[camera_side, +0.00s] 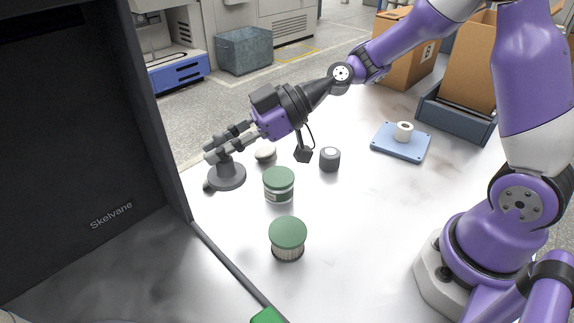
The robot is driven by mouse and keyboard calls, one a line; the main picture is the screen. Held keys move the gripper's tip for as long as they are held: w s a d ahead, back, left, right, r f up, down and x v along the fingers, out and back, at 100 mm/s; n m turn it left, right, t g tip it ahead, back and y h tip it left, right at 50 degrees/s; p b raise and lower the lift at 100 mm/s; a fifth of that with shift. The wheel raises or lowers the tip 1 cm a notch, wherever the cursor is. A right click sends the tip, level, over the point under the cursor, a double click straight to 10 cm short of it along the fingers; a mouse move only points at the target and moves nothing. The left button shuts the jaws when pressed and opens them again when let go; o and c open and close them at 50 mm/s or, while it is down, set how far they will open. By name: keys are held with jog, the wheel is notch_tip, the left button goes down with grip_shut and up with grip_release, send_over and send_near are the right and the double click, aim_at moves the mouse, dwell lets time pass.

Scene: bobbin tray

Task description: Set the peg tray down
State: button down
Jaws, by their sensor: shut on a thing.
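The peg tray (227,180) appears to be the round, dark grey base with a thick upright post, at the left of the white table. My gripper (213,150) reaches in from the upper right and is shut on the post near its top. The fingers hide part of the post. The tray looks about level. I cannot tell whether its underside touches the table. A small dark part shows at its left edge.
A black cabinet wall (95,120) rises close at left.

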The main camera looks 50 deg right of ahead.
jog(key=s+a+n+g+y, duration=0.1)
jog(key=s+a+n+g, duration=0.85)
jog(key=s+a, duration=0.65)
jog(key=shift+m, duration=0.45)
jog(key=shift+w+d+f, duration=0.75)
jog(key=shift+w+f, duration=0.75)
jog(key=shift+f, duration=0.25)
jog(key=shift+w+d+f, duration=0.75)
jog(key=shift+w+f, duration=0.8)
jog(key=shift+f, duration=0.25)
jog(key=shift+w+d+f, duration=0.75)
jog(key=shift+w+f, duration=0.75)
jog(key=shift+f, duration=0.25)
jog(key=shift+f, duration=0.15)
jog(key=c, duration=0.8)
grip_release()
jog(key=shift+c, duration=0.2)
